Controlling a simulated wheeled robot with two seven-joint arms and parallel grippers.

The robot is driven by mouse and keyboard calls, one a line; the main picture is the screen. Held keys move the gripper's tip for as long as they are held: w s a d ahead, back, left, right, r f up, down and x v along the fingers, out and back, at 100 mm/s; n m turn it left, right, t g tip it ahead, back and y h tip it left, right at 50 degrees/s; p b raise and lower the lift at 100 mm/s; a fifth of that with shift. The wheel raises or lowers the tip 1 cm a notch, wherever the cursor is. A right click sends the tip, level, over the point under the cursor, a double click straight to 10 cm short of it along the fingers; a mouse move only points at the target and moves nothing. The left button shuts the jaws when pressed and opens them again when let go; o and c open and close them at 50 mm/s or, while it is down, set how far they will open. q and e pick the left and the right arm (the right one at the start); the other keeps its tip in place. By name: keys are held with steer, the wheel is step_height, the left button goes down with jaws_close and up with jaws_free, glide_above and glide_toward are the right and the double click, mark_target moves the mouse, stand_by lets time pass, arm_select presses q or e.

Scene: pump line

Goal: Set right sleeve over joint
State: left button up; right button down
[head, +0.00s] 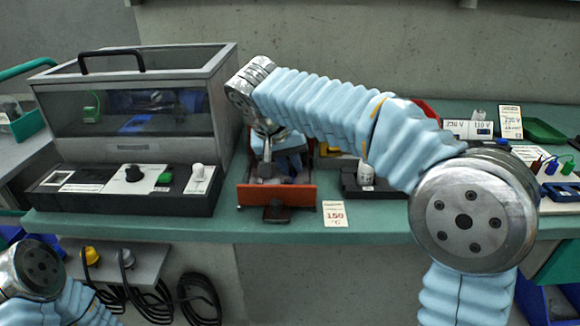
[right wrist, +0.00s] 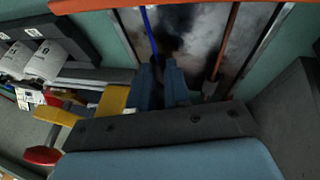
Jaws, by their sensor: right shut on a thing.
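My right gripper (head: 268,138) reaches down over an orange-fronted tray (head: 304,194) on the green bench. In the right wrist view its blue-grey fingers (right wrist: 165,82) are closed together at the lower end of a blue wire (right wrist: 150,32). The right sleeve is hidden between the fingers, and the joint cannot be made out. A reddish wire (right wrist: 227,42) runs beside it, apart from the fingers, with a thicker dark end (right wrist: 211,88). Both wires lie over a stained grey plate (right wrist: 185,25). My left gripper is not in view.
A grey windowed cabinet (head: 136,149) stands left of the tray. A 150 °C card (head: 335,213) lies at the bench's front edge. A small black unit with a white knob (head: 365,174) is right of the tray. A green tray (head: 541,130) is at the far right.

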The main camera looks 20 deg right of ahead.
steer(key=w, duration=0.3)
steer(key=shift+d, duration=0.4)
steer(key=c, duration=1.1)
jaws_free()
steer(key=shift+s, duration=0.1)
steer(key=v, duration=1.3)
steer(key=shift+s+a+r, duration=0.1)
steer(key=shift+r, duration=0.3)
